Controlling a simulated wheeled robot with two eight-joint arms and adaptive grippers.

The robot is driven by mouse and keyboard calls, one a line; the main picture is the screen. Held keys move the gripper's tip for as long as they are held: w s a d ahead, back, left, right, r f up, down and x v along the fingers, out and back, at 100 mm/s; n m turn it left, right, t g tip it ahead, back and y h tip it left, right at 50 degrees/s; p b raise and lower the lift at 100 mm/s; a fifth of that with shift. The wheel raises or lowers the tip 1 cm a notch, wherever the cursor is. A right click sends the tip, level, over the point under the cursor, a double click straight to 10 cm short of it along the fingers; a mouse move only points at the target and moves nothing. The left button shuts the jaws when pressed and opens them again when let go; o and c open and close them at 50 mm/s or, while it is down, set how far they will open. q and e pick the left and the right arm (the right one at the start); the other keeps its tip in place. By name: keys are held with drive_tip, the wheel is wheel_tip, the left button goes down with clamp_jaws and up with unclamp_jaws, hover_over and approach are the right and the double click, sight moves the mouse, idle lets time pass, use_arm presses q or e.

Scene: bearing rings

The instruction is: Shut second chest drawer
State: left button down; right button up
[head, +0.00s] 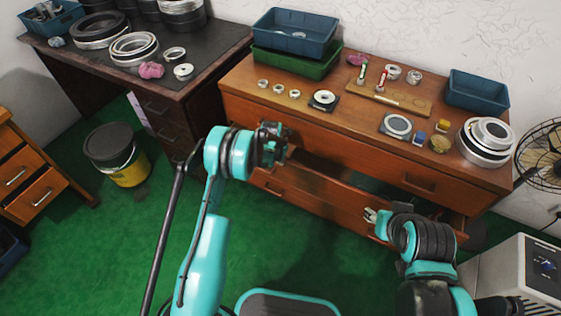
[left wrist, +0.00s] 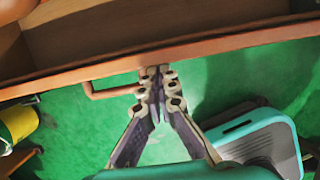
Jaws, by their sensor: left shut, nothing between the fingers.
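The wooden chest (head: 310,120) stands against the wall. Its second drawer (head: 345,207) is pulled out, with its inside showing below the upper drawer front. In the left wrist view, the drawer's front edge (left wrist: 220,46) crosses the top, with a bar handle (left wrist: 112,91) on it. My left gripper (head: 284,147) is above the left part of the open drawer. In the left wrist view, its fingers (left wrist: 157,82) are shut and empty, close beside the handle's right end; contact is unclear. My right gripper (head: 370,215) is at the drawer's right part; its finger gap is too small to judge.
Blue bins (head: 293,36), a green bin (head: 292,64), rings and small parts stand on the chest top. A dark desk (head: 150,88) is at the left. A bucket (head: 118,155) stands on the green floor. A fan (head: 540,155) and white box (head: 510,275) are at the right.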

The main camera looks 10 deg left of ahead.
use_arm(q)
drive_tip(key=shift+w+r, duration=0.1)
drive_tip(key=shift+w, duration=0.15)
use_arm(e)
drive_tip(key=shift+w, duration=0.2)
